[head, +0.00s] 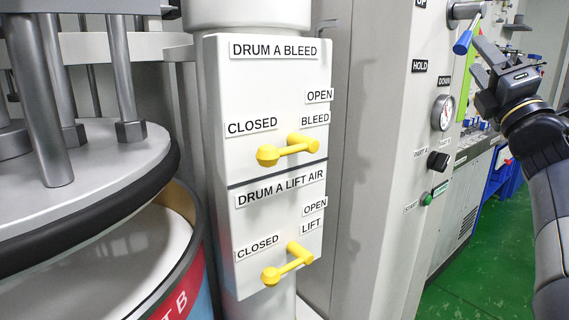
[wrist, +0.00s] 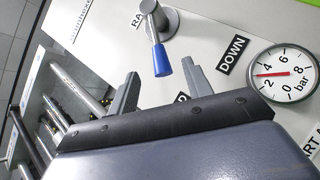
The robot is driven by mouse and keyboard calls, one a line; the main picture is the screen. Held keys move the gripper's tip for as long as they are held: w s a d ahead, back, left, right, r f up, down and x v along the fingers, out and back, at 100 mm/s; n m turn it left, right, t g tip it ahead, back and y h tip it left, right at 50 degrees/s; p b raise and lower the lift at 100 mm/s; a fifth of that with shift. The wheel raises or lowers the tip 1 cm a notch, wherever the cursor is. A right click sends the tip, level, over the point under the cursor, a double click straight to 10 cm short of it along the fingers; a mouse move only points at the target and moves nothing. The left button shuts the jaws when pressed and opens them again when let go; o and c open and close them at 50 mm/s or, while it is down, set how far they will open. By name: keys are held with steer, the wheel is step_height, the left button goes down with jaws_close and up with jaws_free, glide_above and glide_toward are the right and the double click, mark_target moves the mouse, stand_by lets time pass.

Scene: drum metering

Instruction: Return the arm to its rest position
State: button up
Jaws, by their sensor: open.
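My gripper (head: 480,66) is at the upper right of the head view, in front of the grey control panel. In the wrist view its two fingers (wrist: 162,82) stand apart with nothing held between them. A lever with a blue grip (head: 463,42) is just beyond the fingertips. In the wrist view the blue grip (wrist: 162,60) shows in the gap between the fingers, and I cannot tell how far off it is. My dark arm comes up from the lower right of the head view.
A pressure gauge (head: 443,112) reads about 3 bar in the wrist view (wrist: 283,73). A black knob (head: 437,161) and a green button (head: 427,199) sit below it. A white valve box (head: 270,215) with yellow handles is central. A drum press (head: 85,190) stands left. Green floor (head: 470,265) is clear at right.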

mark_target(467, 37)
steer(key=p+x, duration=0.2)
steer(key=x, duration=0.7)
steer(key=shift+s+r, duration=0.1)
steer(key=shift+s, duration=0.05)
steer(key=shift+s+a+r+m+h+p, duration=0.1)
steer(key=shift+s+r+m+h+p, duration=0.15)
steer(key=shift+m+h+p, duration=0.55)
steer(key=shift+f+m+g+p, duration=0.1)
steer(key=shift+m+g+p, duration=0.2)
steer(key=shift+p, duration=0.25)
steer(key=shift+a+h, duration=0.1)
steer(key=shift+h, duration=0.3)
